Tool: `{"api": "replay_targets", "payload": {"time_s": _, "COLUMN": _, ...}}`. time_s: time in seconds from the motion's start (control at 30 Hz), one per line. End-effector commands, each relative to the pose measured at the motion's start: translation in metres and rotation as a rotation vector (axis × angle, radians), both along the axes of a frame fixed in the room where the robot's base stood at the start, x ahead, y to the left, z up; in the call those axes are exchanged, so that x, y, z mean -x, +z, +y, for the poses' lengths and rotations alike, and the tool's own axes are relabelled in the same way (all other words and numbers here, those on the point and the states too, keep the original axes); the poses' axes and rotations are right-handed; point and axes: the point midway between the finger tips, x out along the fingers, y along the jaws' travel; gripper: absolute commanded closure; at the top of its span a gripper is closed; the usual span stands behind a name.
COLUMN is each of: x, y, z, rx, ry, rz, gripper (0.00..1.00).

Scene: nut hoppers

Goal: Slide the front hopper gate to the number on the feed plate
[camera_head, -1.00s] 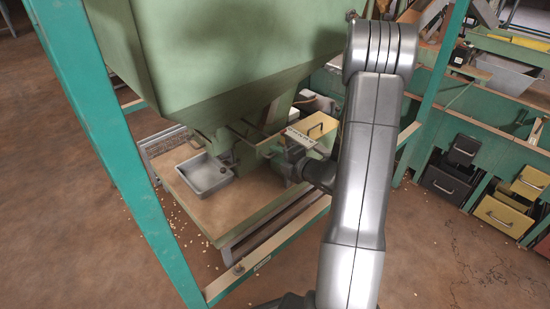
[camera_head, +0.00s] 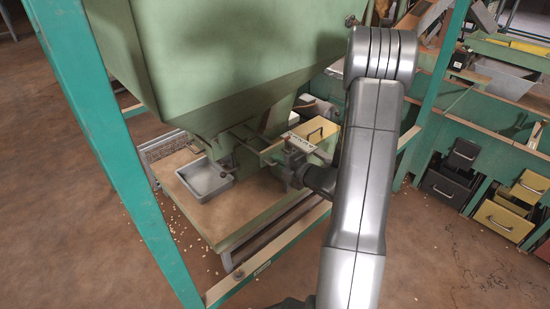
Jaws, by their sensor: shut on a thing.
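The green front hopper (camera_head: 210,60) fills the upper middle of the head view and narrows to a spout above a wooden board. The gate (camera_head: 270,152) is a flat green slide that sticks out to the right of the spout. My gripper (camera_head: 291,165) is shut on the gate's outer end, beside a small pale plate with dark marks (camera_head: 301,143), which may be the feed plate. Its marks are too small to read. My arm hides what lies directly to the right of the gripper.
A grey metal tray (camera_head: 206,180) sits on the wooden board (camera_head: 240,205) under the spout. A teal frame post (camera_head: 110,150) stands at left and a lower rail (camera_head: 262,262) crosses in front. Spilled nuts lie on the floor.

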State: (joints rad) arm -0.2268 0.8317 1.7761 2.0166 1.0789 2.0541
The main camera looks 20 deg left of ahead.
Motion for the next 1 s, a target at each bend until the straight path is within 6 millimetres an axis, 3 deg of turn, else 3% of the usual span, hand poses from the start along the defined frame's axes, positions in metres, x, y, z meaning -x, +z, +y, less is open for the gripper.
{"api": "replay_targets", "payload": {"time_s": 0.1, "x": 0.009, "y": 0.002, "z": -0.026, "rx": 0.002, "ry": -0.006, "rz": 0.007, "gripper": 1.00}}
{"api": "replay_targets", "payload": {"time_s": 0.3, "x": 0.020, "y": 0.001, "z": -0.049, "rx": 0.003, "ry": -0.004, "rz": 0.004, "gripper": 1.00}}
{"api": "replay_targets", "payload": {"time_s": 0.67, "x": 0.022, "y": 0.000, "z": -0.052, "rx": 0.001, "ry": -0.001, "rz": 0.002, "gripper": 1.00}}
{"api": "replay_targets", "payload": {"time_s": 0.7, "x": 0.022, "y": 0.000, "z": -0.052, "rx": 0.001, "ry": -0.001, "rz": 0.002, "gripper": 0.83}}
{"api": "replay_targets", "payload": {"time_s": 0.77, "x": 0.022, "y": 0.000, "z": -0.052, "rx": 0.001, "ry": -0.001, "rz": 0.002, "gripper": 0.74}}
{"api": "replay_targets", "payload": {"time_s": 1.0, "x": 0.022, "y": 0.000, "z": -0.052, "rx": 0.000, "ry": 0.000, "rz": 0.002, "gripper": 0.74}}
